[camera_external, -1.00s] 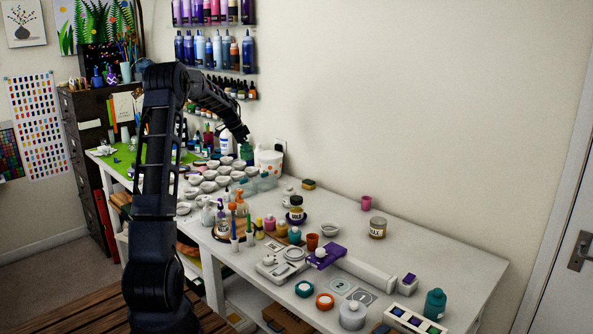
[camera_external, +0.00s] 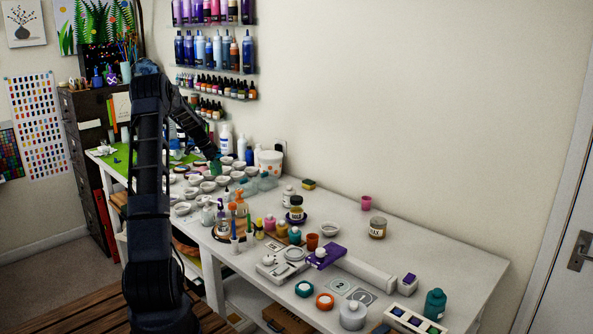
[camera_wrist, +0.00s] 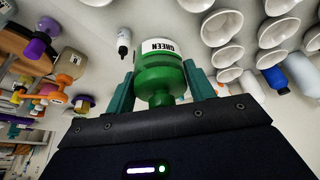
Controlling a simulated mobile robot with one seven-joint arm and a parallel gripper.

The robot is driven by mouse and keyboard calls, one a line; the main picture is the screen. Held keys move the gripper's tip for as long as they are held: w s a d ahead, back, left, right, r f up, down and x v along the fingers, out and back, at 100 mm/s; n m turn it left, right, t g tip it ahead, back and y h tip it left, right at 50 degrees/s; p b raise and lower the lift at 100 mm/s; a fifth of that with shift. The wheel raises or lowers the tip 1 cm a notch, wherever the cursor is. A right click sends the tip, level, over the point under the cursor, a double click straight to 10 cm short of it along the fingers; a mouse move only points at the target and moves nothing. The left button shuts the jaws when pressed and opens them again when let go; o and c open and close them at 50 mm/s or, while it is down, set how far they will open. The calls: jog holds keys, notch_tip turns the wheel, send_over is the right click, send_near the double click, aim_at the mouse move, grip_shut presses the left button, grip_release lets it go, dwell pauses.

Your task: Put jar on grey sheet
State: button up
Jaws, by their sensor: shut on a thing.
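My gripper (camera_wrist: 160,90) is shut on a green jar (camera_wrist: 160,68) with a white label reading GREEN, upside down in the wrist view. Teal fingers stand on both sides of its green neck. In the external view the green jar (camera_external: 215,168) hangs from my gripper (camera_external: 214,158) above the far left part of the table, near the white bowls. Two small grey squares (camera_external: 341,287) with markings lie near the front right; I cannot tell if either is the grey sheet.
Several white bowls (camera_external: 208,186) crowd the left table under my gripper, beside a green mat (camera_external: 125,155). A white tub (camera_external: 270,162) and bottles stand near the wall. Bottles and cups (camera_external: 312,241) fill the middle. The back right tabletop (camera_external: 430,250) is mostly clear.

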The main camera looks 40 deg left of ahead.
notch_tip(320, 180, down, 11)
jog(key=shift+f, duration=0.1)
dwell(0.5)
jog(key=shift+f, duration=0.15)
jog(key=o, duration=0.8)
jog(key=v, duration=1.2)
